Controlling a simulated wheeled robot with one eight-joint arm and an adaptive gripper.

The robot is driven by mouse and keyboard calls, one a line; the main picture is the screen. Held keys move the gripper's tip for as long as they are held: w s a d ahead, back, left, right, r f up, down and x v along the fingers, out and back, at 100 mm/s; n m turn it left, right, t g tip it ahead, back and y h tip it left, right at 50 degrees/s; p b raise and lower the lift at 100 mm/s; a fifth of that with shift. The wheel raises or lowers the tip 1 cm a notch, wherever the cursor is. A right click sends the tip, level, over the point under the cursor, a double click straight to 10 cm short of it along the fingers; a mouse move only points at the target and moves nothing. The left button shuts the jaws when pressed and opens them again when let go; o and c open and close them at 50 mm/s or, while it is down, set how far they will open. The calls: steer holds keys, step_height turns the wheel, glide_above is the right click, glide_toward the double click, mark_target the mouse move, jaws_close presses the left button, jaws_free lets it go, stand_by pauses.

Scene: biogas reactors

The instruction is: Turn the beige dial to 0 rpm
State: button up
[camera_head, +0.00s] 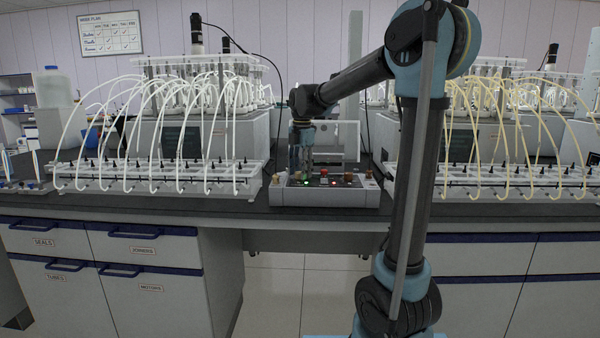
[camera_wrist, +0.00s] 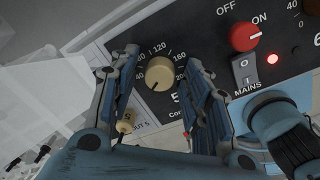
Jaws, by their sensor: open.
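The beige dial (camera_wrist: 160,74) is on the dark face of a control box (camera_head: 325,197), inside a ring of white numbers; 80, 120 and 160 are readable. A dark mark on the dial points toward the lower left; its exact reading is too small to tell. My gripper (camera_wrist: 161,58) is open, with one finger on each side of the dial. Gaps show between dial and fingers, so it is not gripped. In the head view my gripper (camera_head: 301,168) points down over the left part of the box, where I cannot make out the dial.
A red knob (camera_wrist: 244,37) marked OFF and ON, a mains rocker switch (camera_wrist: 243,72) and a lit red lamp (camera_wrist: 272,59) lie right of the dial. A beige connector (camera_wrist: 125,124) is near the left finger. Tube racks (camera_head: 160,178) (camera_head: 490,183) flank the box on the bench.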

steer(key=shift+d+r, duration=0.2)
steer(key=shift+r, duration=3.7)
step_height(320, 180, up, 10)
steer(key=f+m, duration=0.1)
steer(key=m, duration=3.2)
steer(key=f, duration=1.7)
steer(key=shift+a, duration=0.25)
